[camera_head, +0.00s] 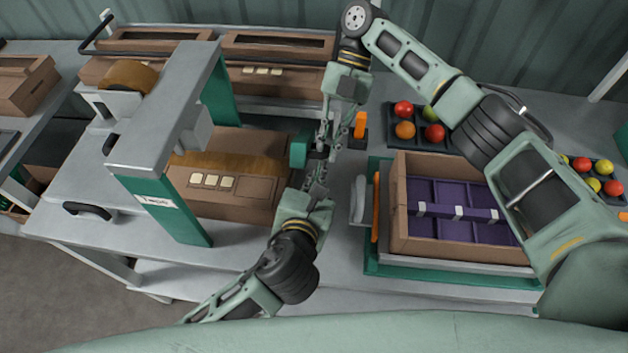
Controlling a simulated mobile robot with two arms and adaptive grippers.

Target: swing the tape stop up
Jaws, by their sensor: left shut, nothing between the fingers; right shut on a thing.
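The tape stop, which I take to be the green block (299,150), stands at the right end of a closed carton (240,200) under the taping machine (165,110). My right gripper (322,145) comes down from above and is shut at the dark part just right of the green block. The fingers hide most of what they hold. My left gripper (319,168) reaches up from below, shut and empty, close under the right one. The two grippers nearly meet, and I cannot tell whether they touch.
An orange lever (360,125) stands just right of my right gripper. An open carton (398,200) with purple dividers sits on a green-edged stand, with another orange bar (376,205) at its left. Trays of tomatoes (417,127) lie behind. Cartons (270,80) line the back.

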